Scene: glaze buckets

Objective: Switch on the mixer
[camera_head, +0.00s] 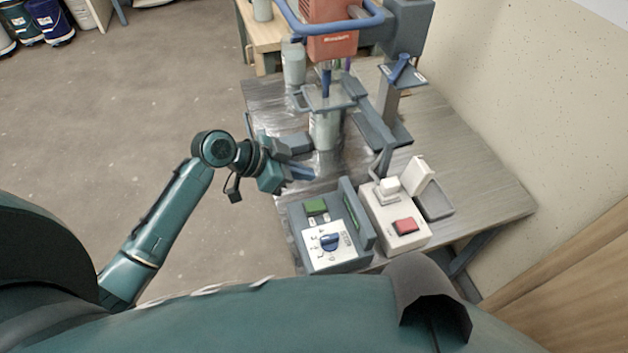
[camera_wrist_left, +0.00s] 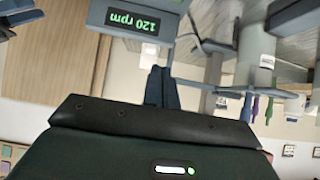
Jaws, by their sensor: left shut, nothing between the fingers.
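The mixer has an orange-red motor head (camera_head: 332,42) with a blue handlebar (camera_head: 318,35) above a pale container (camera_head: 325,130). A grey control box (camera_head: 295,228) stands at the table's near edge, with a green button (camera_head: 316,206) and a blue dial knob (camera_head: 330,241). A lit display (camera_wrist_left: 140,25) reads 120 rpm, upside down in the left wrist view. My left gripper (camera_head: 306,174) is shut and empty, just beyond the control box and apart from the green button. Its fingers also show in the left wrist view (camera_wrist_left: 161,88). My right gripper is out of view.
A white box (camera_head: 385,215) with a red button (camera_head: 405,226) and an upright white flap (camera_head: 420,175) stands right of the control box on the metal table (camera_head: 480,190). A wall is on the right. Blue buckets (camera_head: 50,20) stand far left; the floor between is clear.

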